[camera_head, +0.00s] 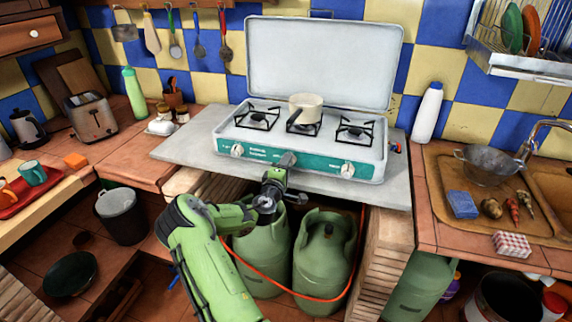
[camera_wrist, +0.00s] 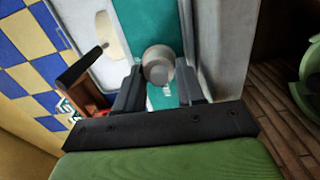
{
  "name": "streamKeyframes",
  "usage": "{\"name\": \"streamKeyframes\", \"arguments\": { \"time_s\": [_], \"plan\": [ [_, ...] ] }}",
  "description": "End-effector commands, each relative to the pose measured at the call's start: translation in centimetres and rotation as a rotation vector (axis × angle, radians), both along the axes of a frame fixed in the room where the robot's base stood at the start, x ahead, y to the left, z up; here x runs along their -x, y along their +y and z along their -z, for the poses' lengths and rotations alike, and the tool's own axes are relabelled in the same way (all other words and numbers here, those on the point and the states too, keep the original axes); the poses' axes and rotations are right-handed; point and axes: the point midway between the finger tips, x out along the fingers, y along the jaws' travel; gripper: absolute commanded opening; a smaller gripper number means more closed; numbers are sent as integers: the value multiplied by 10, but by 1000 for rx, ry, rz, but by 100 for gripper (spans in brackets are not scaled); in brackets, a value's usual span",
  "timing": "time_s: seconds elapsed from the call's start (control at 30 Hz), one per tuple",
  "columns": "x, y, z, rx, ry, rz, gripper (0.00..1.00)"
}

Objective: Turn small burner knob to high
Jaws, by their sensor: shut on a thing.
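The white camping stove (camera_head: 226,128) stands on the grey slab with its lid up. Its teal front panel (camera_head: 318,163) carries a left knob (camera_head: 237,150), a middle knob and a right knob (camera_head: 347,169). My gripper (camera_head: 288,160) is at the middle of the panel and hides most of the middle knob in the head view. In the wrist view, the round grey middle knob (camera_wrist: 158,66) sits between my two fingertips (camera_wrist: 160,84), and my gripper is shut on it. The knob's setting cannot be read.
Green gas bottles (camera_head: 322,260) and a red hose (camera_head: 270,282) are below the slab. A white bottle (camera_head: 428,112) stands right of the stove.

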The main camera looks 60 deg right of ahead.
Motion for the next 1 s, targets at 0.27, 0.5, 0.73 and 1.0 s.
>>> {"name": "streamKeyframes", "arguments": {
  "time_s": [0.27, 0.5, 0.73, 1.0],
  "plan": [
    [-1, 0, 1, 3, 37, -1, 8],
    [-1, 0, 2, 3, 38, -1, 8],
    [0, 0, 1, 3, 37, -1, 58],
    [0, 1, 1, 4, 37, 0, 64]
  ]
}}
